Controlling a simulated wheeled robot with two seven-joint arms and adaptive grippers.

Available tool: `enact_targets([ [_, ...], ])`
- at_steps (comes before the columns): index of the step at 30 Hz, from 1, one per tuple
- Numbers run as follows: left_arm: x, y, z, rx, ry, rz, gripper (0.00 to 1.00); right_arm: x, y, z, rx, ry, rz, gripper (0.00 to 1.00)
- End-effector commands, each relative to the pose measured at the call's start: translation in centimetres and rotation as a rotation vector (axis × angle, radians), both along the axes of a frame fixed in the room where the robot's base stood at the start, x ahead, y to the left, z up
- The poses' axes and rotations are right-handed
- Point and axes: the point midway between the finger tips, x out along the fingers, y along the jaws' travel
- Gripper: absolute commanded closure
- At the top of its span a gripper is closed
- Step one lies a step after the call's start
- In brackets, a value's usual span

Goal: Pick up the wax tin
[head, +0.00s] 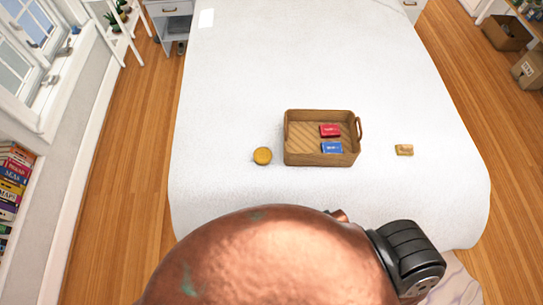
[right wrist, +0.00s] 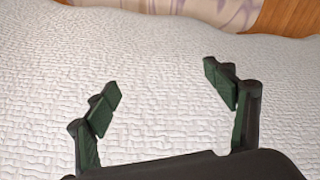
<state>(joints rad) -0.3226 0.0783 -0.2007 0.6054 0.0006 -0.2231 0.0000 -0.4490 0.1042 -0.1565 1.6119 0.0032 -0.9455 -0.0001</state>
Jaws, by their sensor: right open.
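A round yellow tin (head: 262,156), which looks like the wax tin, lies on the white bed just left of a wicker basket (head: 287,146). The tin does not touch the basket. My right gripper (right wrist: 162,84) is open and empty in the right wrist view, its two green-padded fingers spread above the white quilted cover. The tin is not visible in that view. My left gripper is not in view.
The basket holds a red packet (head: 330,130) and a blue packet (head: 332,148). A small gold-coloured box (head: 404,150) lies right of the basket. The white bed (head: 240,85) is otherwise largely clear. My own arm parts cover the head view's lower middle.

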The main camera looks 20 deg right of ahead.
Motion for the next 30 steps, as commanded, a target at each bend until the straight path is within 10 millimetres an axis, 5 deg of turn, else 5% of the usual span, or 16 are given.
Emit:
enact_targets([
  [3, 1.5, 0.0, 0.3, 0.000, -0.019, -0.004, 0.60, 2.0, -0.3, 6.4, -0.005, -0.031, -0.012, 0.17],
  [10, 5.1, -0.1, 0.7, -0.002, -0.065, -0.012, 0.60, 3.2, -0.7, 14.8, -0.011, -0.063, -0.022, 0.17],
  [17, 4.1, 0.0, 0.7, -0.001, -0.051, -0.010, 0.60, 4.8, 0.2, 21.8, 0.002, -0.111, 0.002, 0.17],
  [21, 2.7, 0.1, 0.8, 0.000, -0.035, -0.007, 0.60, 8.1, 2.9, 26.2, 0.043, -0.169, 0.082, 0.17],
  [30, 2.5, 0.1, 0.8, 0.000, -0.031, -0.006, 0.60, 15.0, 9.5, 28.9, 0.131, -0.238, 0.279, 0.17],
])
